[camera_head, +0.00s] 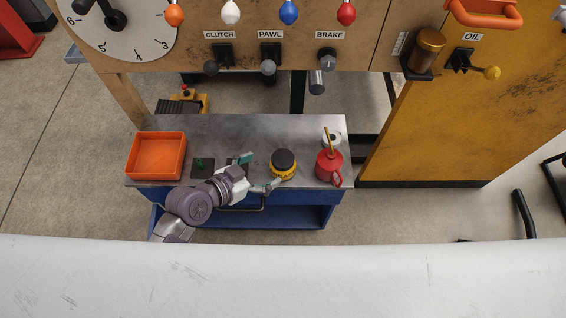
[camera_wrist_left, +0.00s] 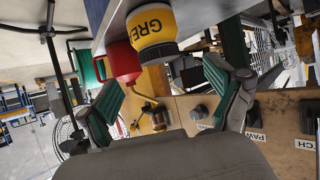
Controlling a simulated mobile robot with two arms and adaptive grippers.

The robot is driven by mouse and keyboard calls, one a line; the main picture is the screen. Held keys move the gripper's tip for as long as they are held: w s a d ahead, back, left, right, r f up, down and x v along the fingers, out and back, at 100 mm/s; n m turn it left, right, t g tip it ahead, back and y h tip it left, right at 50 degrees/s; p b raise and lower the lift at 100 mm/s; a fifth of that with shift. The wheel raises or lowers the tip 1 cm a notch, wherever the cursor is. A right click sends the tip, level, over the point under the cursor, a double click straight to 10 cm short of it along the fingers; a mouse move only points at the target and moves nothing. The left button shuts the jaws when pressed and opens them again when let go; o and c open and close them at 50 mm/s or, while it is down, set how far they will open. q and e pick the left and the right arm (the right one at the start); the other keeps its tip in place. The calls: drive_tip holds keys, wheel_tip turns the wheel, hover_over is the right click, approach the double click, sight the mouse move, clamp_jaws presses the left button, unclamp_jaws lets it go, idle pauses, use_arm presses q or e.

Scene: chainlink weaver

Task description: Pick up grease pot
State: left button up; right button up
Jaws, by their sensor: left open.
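The grease pot (camera_head: 283,166), yellow with a black lid, stands upright on the metal bench top (camera_head: 230,130), right of my left gripper (camera_head: 262,171). The gripper is open and empty, with its teal fingers pointing toward the pot. In the left wrist view the pot (camera_wrist_left: 153,24) appears upside down with part of its lettering showing. There it lies ahead, beyond and between the two spread fingers (camera_wrist_left: 160,80). The pot looks apart from both fingers. My right gripper is in neither view.
A red oil can (camera_head: 329,168) stands right of the pot, with a white roll (camera_head: 331,137) behind it. An orange bin (camera_head: 157,156) and a dark green plate (camera_head: 202,168) are to the left. The bench top behind the pot is clear. Levers hang from the panel above.

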sight(279, 161)
use_arm(q)
drive_tip(key=x, duration=0.8)
drive_tip(key=shift+w+d, duration=0.15)
drive_tip(key=shift+d, duration=0.1)
drive_tip(key=shift+r, duration=0.1)
drive_tip(key=c, duration=1.5)
drive_tip(key=shift+o, duration=0.2)
